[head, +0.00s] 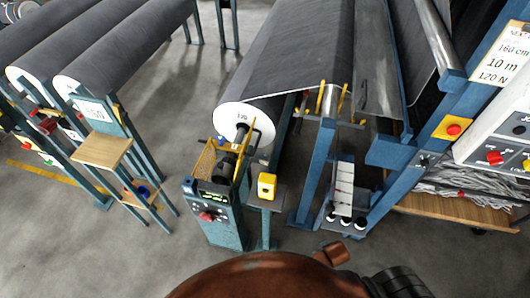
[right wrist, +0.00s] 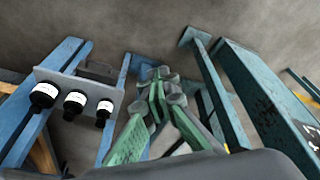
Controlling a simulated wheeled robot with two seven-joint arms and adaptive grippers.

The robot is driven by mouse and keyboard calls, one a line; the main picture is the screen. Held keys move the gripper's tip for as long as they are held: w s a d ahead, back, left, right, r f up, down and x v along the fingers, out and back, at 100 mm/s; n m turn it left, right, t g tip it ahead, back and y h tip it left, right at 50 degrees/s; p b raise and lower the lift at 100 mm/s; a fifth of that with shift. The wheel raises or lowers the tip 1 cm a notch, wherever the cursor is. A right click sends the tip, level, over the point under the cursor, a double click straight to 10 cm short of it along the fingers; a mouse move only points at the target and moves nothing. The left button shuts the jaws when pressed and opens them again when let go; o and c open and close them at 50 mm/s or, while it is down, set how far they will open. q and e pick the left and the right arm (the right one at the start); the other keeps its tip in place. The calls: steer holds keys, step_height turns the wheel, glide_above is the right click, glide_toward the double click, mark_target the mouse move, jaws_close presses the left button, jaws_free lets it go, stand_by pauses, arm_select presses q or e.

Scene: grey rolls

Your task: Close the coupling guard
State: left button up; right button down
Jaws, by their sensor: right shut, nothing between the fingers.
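The coupling guard appears to be the yellow framework (head: 243,152) at the near end of the big grey roll, above the control cabinet. One yellow part stands up at the right, and a yellow-brown part (head: 205,158) slants out at the left. The dark coupling (head: 229,160) shows between them, so the guard looks open; its hinge is too small to make out. My right gripper (right wrist: 163,78), with green fingers and grey tips, is shut and empty in the right wrist view, apart from the guard. My left gripper is not in view.
The control cabinet (head: 214,222) has a red button. A yellow box (head: 267,186) stands on a small shelf beside it. Blue posts (head: 318,165) stand between.

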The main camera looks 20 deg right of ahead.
steer(key=w+a+r+t+p, duration=0.1)
steer(key=w+a+r+p, duration=0.15)
steer(key=r, duration=1.05)
steer(key=w+a+r+m+t+y, duration=0.7)
steer(key=w+a+r+t, duration=0.7)
steer(key=w+a+r, duration=0.85)
arm_select(q)
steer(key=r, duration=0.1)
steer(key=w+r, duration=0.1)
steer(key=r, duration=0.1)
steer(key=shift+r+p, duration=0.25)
steer(key=shift+p, duration=0.05)
arm_select(e)
steer(key=w+d+m+h, duration=0.3)
steer(key=w+m+h, duration=0.3)
steer(key=m, duration=0.3)
steer(key=w+d+f+m+h, duration=0.1)
steer(key=w+d+m+h, duration=0.2)
steer(key=w+m+h, duration=0.3)
steer(key=m+h, duration=0.1)
steer(key=m, duration=0.1)
steer(key=shift+w+d+f+m+g, duration=0.2)
steer(key=shift+d+m+g, duration=0.1)
steer(key=shift+m, duration=0.1)
